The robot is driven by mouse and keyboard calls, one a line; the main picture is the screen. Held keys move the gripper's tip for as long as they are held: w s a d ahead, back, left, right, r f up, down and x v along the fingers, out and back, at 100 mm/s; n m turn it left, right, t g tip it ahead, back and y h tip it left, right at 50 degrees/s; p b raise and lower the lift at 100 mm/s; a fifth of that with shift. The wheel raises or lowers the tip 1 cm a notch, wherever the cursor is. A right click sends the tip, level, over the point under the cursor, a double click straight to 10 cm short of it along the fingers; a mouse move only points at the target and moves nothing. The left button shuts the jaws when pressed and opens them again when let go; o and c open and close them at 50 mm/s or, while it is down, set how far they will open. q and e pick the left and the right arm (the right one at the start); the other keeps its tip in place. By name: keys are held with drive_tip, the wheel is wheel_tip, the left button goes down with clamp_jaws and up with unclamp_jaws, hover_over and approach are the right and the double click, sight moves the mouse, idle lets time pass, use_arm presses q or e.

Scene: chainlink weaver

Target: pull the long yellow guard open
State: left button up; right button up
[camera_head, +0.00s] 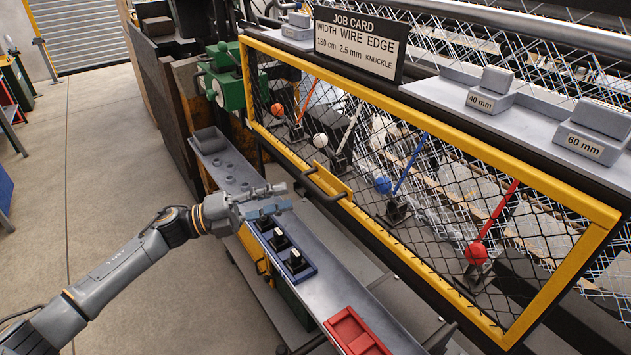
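The long yellow guard (437,138) is a yellow frame with black wire mesh, running from the middle of the view to the lower right. It stands closed across the front of the machine. A dark bar handle on a yellow plate (333,181) sits on its front, toward the left part. My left gripper (287,197) reaches in from the left over the grey bench, its fingers pointing right at the handle. It is short of the handle and not touching it. Its fingers look apart, with nothing between them. My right gripper is not in view.
Behind the mesh are levers with orange, white, blue and red knobs (476,252). A job card (357,43) and grey blocks (489,93) stand on the shelf above. The grey bench (335,290) holds a switch box (284,246) and red tray (355,332). Floor at left is clear.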

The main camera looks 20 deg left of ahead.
sight(316, 186)
use_arm(q)
drive_tip(key=x, duration=0.2)
drive_tip(key=p+x, duration=0.1)
drive_tip(key=x, duration=0.1)
drive_tip(key=p+x, duration=0.1)
drive_tip(key=x, duration=0.2)
drive_tip(key=shift+s+r, duration=0.1)
drive_tip(key=shift+r, duration=0.2)
drive_tip(key=shift+w+d, duration=0.35)
drive_tip(key=shift+d, duration=0.3)
drive_tip(key=shift+f, duration=0.1)
clamp_jaws()
